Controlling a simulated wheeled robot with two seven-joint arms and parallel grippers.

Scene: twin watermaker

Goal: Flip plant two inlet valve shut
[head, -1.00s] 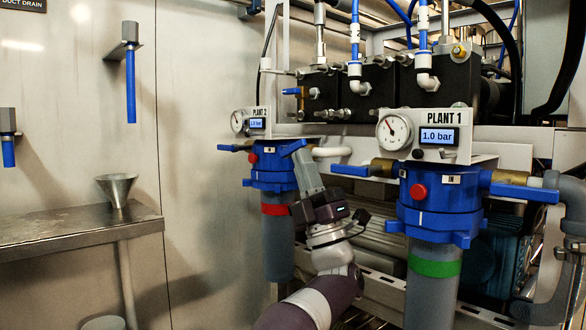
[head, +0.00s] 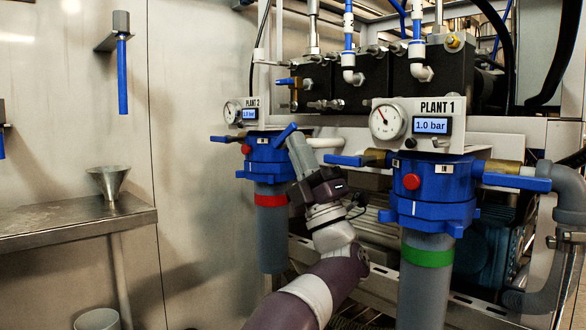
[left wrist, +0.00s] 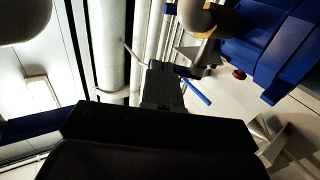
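The plant 2 filter head (head: 270,167) is blue, with a red band (head: 271,200) and a grey bowl below. Its right-hand blue valve handle (head: 285,133) slants up to the right. A small IN label sits beside it. My left gripper (head: 297,147) is just right of and below this handle, fingers together and nothing seen between them. I cannot tell whether they touch the handle. In the left wrist view the fingers (left wrist: 163,84) look closed, with a slim blue handle (left wrist: 197,92) beside them. My right gripper is not in view.
Plant 2's left-hand handle (head: 225,139) lies level. The plant 1 unit (head: 431,190) with its blue handles (head: 343,160) stands close on the right. A steel bench (head: 75,222) with a funnel (head: 108,181) is at the left. The floor between is fairly clear.

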